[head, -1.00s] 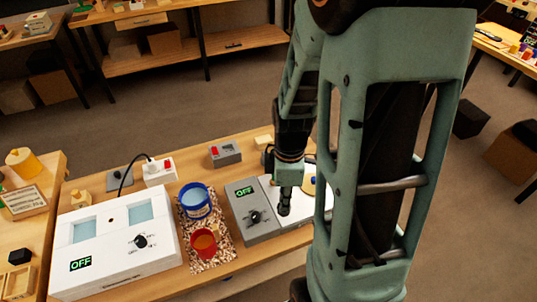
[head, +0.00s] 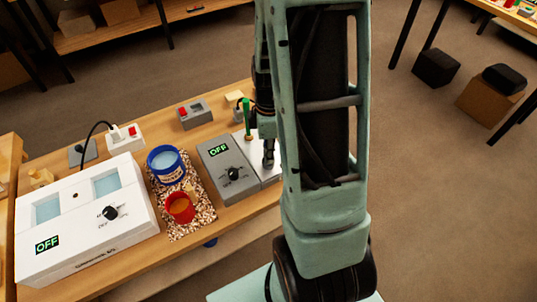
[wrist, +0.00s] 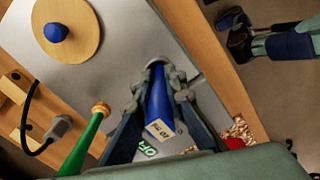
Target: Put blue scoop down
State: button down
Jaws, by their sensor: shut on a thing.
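The blue scoop (wrist: 160,105) is between the fingers of my gripper (wrist: 162,85) in the wrist view. Its blue part carries a pale label, and a grey rounded end shows beyond the fingers. My gripper is shut on it. In the head view my gripper (head: 268,160) points down over the pale plate just right of the grey control box (head: 228,170). The scoop cannot be made out there. Whether it touches the plate below I cannot tell.
A green-handled tool (head: 248,118) stands close behind my gripper. A wooden disc with a blue knob (wrist: 66,32) lies on the plate. A blue jar (head: 166,165) and a red cup (head: 180,208) stand on a speckled mat. A white bath unit (head: 85,215) is at left.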

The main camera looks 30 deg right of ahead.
jog(key=c, duration=2.4)
grip_release()
jog(key=shift+f, duration=0.2)
jog(key=o, duration=0.4)
jog(key=shift+r, duration=0.1)
notch_tip(320, 180, up, 12)
jog(key=shift+r, duration=0.2)
